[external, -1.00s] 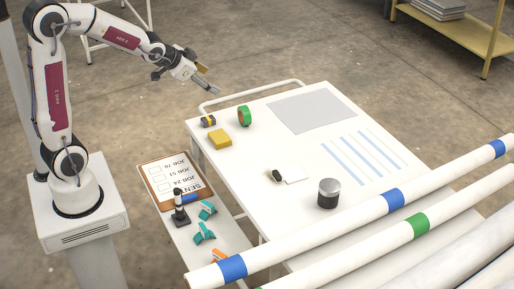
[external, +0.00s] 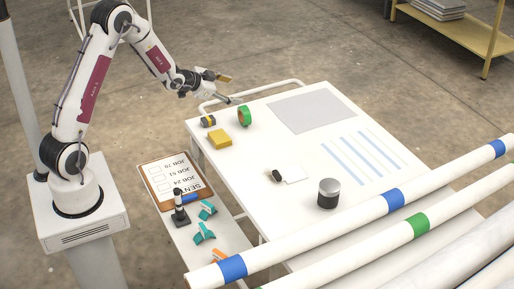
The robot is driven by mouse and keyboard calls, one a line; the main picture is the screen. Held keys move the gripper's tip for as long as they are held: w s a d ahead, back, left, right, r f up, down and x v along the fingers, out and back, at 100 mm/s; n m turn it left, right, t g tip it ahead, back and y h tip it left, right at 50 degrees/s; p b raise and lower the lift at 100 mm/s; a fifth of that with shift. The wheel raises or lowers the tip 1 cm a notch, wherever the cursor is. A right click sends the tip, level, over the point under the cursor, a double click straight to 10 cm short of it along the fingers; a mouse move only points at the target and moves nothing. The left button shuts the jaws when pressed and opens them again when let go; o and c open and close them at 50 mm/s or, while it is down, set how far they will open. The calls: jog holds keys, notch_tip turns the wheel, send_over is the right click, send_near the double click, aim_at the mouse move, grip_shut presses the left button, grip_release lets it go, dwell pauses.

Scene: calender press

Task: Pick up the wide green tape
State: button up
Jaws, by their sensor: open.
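The wide green tape (external: 244,116) is a roll standing on its edge near the far left corner of the white table (external: 268,150). My gripper (external: 232,90) is above and behind the roll, near the table's far left edge. It is open with nothing between its fingers. It looks apart from the tape, but the exact gap cannot be told from this view.
A small dark roll (external: 208,121) and a yellow block (external: 220,139) lie left of the tape. A grey sheet (external: 311,110) lies to its right. A dark metallic can (external: 329,193) stands nearer the front. Long white rolls (external: 330,228) cross the lower right.

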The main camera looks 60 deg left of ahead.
jog(key=t, duration=0.2)
send_near(242, 117)
jog(key=w, duration=0.3)
jog(key=shift+w+a+m+h, duration=0.3)
jog(key=shift+a+h, duration=0.05)
jog(key=shift+h, duration=0.05)
jog(key=shift+s+a+f, duration=0.1)
jog(key=shift+a+f, duration=0.05)
jog(key=shift+f, duration=0.3)
jog(key=shift+x, duration=1.3)
jog(key=shift+x, duration=2.6)
jog(key=shift+f, duration=0.15)
jog(key=c, duration=0.9)
